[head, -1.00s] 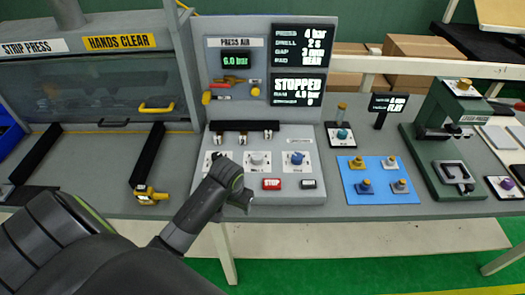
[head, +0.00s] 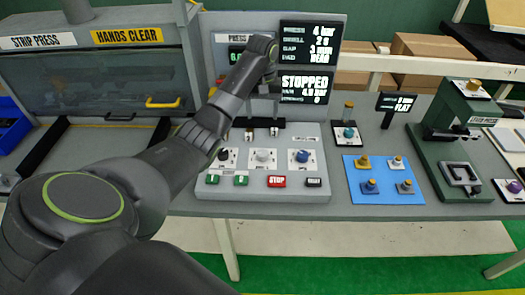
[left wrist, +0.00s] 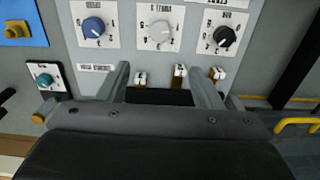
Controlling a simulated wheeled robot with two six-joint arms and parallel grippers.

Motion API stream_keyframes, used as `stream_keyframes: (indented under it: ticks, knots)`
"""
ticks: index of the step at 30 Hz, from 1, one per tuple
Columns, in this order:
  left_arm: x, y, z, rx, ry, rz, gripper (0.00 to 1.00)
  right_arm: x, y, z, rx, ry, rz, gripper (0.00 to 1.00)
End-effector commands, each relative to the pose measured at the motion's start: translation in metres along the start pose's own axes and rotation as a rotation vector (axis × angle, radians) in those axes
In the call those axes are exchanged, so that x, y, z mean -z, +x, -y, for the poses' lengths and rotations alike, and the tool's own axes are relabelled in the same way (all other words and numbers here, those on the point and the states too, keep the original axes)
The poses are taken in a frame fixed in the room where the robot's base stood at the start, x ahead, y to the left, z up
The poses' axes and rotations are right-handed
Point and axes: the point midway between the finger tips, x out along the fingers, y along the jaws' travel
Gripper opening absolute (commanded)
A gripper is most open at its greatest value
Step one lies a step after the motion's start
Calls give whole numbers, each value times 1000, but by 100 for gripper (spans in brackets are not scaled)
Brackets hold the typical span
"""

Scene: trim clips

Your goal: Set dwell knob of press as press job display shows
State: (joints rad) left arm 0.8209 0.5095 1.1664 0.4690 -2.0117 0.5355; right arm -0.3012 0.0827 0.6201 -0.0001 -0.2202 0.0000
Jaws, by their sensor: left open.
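The press control panel (head: 322,193) carries a black knob (head: 222,155), a white knob (head: 262,156) and a blue knob (head: 303,156). In the left wrist view the blue (left wrist: 95,27), white (left wrist: 160,37) and black (left wrist: 224,37) knobs appear in reversed order; their labels are too small to read surely. The job display (head: 309,45) reads press 4 bar, dwell 2 s, gap 3 mm. The status display (head: 302,88) reads STOPPED. My left gripper (head: 262,118) is open and empty above the back of the panel, fingers (left wrist: 160,72) apart, clear of the knobs. My right gripper is not in view.
Below the knobs are green buttons (head: 241,180), a red STOP button (head: 277,181) and a black button (head: 314,182). Small white-tipped levers (left wrist: 180,70) stand close to my fingers. A blue mat (head: 380,190) with several knobbed parts and a green press (head: 433,150) stand at right.

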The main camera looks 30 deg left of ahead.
Motion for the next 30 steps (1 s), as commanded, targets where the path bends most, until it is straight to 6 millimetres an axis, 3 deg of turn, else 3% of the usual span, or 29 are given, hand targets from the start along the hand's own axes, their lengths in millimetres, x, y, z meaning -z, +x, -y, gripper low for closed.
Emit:
stream_keyframes:
  ticks: [25, 29, 30]
  knots:
    - [0, 94, 0, 0, 2, -1, 59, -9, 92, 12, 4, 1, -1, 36]
    - [-1, 122, 0, 0, 3, 2, 59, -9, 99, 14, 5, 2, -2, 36]
    - [-1, 125, 0, 0, 2, 3, 59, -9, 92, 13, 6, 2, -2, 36]
